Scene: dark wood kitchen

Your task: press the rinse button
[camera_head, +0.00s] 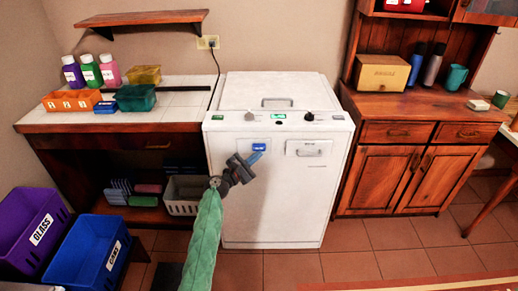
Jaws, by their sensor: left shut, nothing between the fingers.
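The white washing machine (285,200) stands against the back wall. The labels are too small to read, so I cannot tell which part is the rinse button. A blue patch (259,146) shows on the front below the left knob. My left gripper (257,157) is shut and empty, its tips in front of the machine just below this patch. I cannot tell whether they touch it. My right gripper is not in view.
A tiled counter (180,95) with bottles and an orange box (72,101) is at left. Purple (25,225) and blue (85,255) bins stand at lower left. A wooden cabinet (405,150) stands right of the machine. The floor (380,235) in front is clear.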

